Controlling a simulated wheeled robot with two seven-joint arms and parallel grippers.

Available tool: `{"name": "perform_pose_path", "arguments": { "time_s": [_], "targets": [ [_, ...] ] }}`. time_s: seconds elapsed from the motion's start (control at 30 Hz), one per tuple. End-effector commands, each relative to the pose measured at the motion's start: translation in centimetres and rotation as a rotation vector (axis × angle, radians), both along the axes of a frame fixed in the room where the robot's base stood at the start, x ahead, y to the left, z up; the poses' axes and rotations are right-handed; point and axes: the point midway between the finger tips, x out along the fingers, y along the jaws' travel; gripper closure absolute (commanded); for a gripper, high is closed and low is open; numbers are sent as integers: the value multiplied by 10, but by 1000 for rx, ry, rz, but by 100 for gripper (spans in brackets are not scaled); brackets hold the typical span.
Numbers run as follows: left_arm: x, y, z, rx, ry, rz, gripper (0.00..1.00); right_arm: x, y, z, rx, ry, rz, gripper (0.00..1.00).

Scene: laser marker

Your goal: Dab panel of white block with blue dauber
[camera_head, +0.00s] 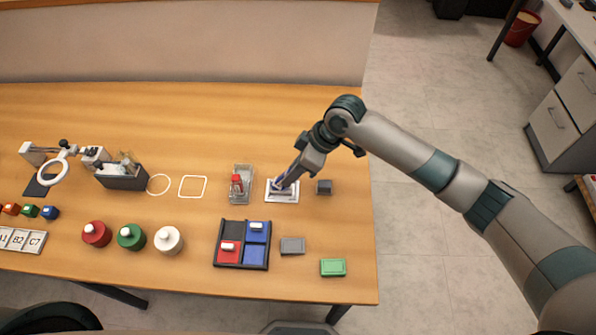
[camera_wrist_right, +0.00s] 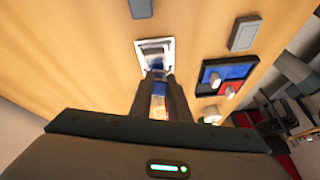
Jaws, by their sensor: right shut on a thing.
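My right gripper (camera_head: 281,183) reaches in from the right and points down over a white block (camera_head: 290,198) on the table. In the wrist view the block (camera_wrist_right: 143,45) shows a white rim and a darker panel inside, just beyond the fingertips. The right gripper (camera_wrist_right: 158,76) is shut on a blue dauber (camera_wrist_right: 159,88), seen between the fingers. The dauber's tip is over the panel; I cannot tell whether it touches. The fingers hide part of the block in the head view. My left gripper is not in view.
A clear holder (camera_head: 247,196) with a red dauber (camera_head: 237,184) stands just left. A black tray (camera_head: 218,244) with red and blue pads lies in front.

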Motion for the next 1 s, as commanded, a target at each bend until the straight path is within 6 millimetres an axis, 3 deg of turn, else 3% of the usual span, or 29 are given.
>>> {"name": "perform_pose_path", "arguments": {
  "time_s": [0.23,0.63,1.0],
  "targets": [
    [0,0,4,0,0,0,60,-1,15,0,-1,2,0,100],
    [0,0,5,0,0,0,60,0,15,2,0,0,-1,100],
    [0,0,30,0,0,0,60,0,15,29,0,0,-1,100]
  ]
}}
